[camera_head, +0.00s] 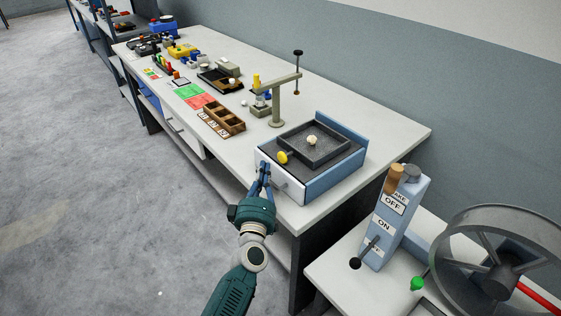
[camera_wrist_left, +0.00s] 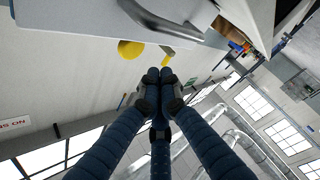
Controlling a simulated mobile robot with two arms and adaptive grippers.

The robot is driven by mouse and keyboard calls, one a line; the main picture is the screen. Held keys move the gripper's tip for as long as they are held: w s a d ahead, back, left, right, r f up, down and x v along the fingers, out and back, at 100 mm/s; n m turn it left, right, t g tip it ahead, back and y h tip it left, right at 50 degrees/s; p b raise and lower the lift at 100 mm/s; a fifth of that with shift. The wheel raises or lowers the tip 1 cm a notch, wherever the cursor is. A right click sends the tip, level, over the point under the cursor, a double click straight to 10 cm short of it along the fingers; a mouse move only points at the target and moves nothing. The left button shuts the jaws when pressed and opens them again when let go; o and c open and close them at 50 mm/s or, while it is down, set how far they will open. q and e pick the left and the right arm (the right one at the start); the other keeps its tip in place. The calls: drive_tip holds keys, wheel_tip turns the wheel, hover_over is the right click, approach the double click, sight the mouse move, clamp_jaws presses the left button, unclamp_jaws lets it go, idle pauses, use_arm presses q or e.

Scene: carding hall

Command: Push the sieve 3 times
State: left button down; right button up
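The sieve (camera_head: 315,146) is a dark square tray with a pale round lump in it. It sits on a blue and white box (camera_head: 333,180) at the near end of the long bench. A yellow knob (camera_head: 284,157) is at its front left; a yellow disc (camera_wrist_left: 130,49) shows in the left wrist view. A grey handle (camera_wrist_left: 182,22) is on the box's front. My left gripper (camera_head: 265,168) is in front of the box's white front face, left of the handle. Its blue fingers (camera_wrist_left: 160,75) are together and hold nothing. Contact with the box cannot be told. My right gripper is out of view.
A grey post with an arm (camera_head: 277,104) and a wooden compartment tray (camera_head: 222,120) stand farther along the bench. At the right, a lower table carries a blue ON/OFF switch box (camera_head: 397,222), a green knob (camera_head: 417,283) and a large wheel (camera_head: 463,253). Open floor lies left.

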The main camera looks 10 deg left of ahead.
sight(273, 165)
use_arm(q)
drive_tip(key=shift+w+d, duration=0.8)
drive_tip(key=shift+w, duration=0.25)
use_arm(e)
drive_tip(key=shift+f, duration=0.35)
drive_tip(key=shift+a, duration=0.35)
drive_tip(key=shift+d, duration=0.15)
use_arm(q)
drive_tip(key=shift+w+d+b, duration=0.25)
drive_tip(key=shift+w+b, duration=0.05)
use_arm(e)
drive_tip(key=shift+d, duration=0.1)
